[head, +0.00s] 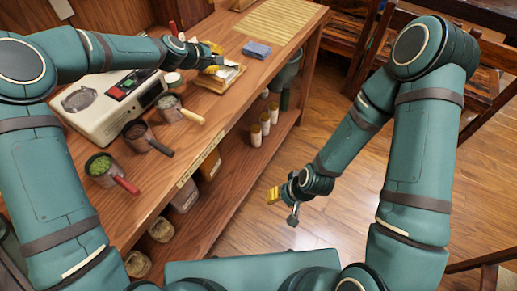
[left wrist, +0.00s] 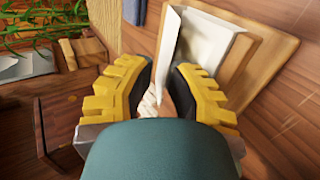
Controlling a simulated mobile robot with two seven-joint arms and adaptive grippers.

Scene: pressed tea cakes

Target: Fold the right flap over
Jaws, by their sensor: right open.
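A wooden tray (head: 207,83) with white paper (head: 231,74) lies near the front edge of the wooden counter. In the left wrist view, the tray (left wrist: 273,62) carries the paper (left wrist: 212,46), and a pale paper flap (left wrist: 170,58) stands up along its left side. My left gripper (left wrist: 165,92) is at this flap, its yellow fingers apart with the flap's lower part between them. In the head view, my left gripper (head: 212,61) partly hides the tray and paper. My right gripper (head: 283,206) is open and empty, away from the counter above the floor.
A blue folded cloth (head: 257,49) and a slatted mat (head: 277,28) lie beyond the tray. A scale (head: 105,105) and several handled cups, one with green leaves (head: 100,166), stand to the left. Small bottles (head: 256,135) stand on a lower shelf.

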